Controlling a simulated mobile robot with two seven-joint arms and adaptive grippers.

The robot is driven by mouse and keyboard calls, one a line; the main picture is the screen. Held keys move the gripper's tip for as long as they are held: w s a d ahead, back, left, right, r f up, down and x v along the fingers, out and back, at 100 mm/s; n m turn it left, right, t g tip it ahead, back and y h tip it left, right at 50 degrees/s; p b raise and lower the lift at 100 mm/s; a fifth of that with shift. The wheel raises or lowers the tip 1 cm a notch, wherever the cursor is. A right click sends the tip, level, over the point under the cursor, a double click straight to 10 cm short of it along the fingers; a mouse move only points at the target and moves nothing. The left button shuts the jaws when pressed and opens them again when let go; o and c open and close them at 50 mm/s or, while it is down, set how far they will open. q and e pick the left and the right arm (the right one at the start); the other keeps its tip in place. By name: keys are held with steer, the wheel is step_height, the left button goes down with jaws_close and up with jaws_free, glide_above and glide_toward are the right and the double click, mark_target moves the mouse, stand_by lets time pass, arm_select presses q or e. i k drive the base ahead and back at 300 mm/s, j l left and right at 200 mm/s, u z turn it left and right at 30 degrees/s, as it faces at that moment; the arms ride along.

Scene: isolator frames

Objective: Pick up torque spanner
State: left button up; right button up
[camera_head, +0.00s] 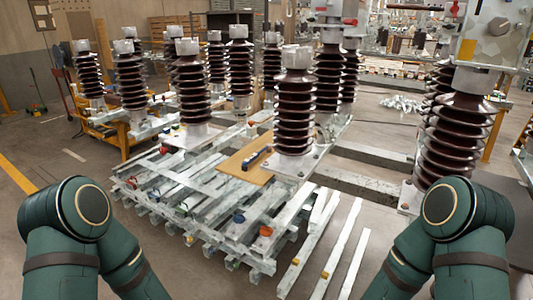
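A dark blue and black hand tool (256,158), which looks like the torque spanner, lies on a tan wooden board (232,167). The board rests on a stack of grey metal frames (190,180) in the middle of the view, just left of a brown ribbed insulator (295,112). The tool is small in the picture, so its details cannot be made out. My two green arms show at the lower left and lower right, well apart from the tool. Both grippers are outside the picture.
Several brown insulators stand on metal bases behind and beside the stack, one large one (461,135) at right. Small blue and orange-red parts, such as a blue one (239,218), sit on the frames. Loose metal bars (352,263) lie at front right. Floor is bare at left.

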mark_target(249, 161)
steer(key=i+j, duration=0.1)
steer(key=i+j+z, duration=0.1)
steer(key=z, duration=0.25)
steer(key=i+j+z, duration=0.15)
steer(key=z, duration=0.2)
steer(key=i+j+z, duration=0.15)
steer(key=z, duration=0.2)
steer(key=i+j+z, duration=0.2)
steer(key=j, duration=0.3)
steer(key=j+z, duration=0.15)
steer(key=j, duration=0.3)
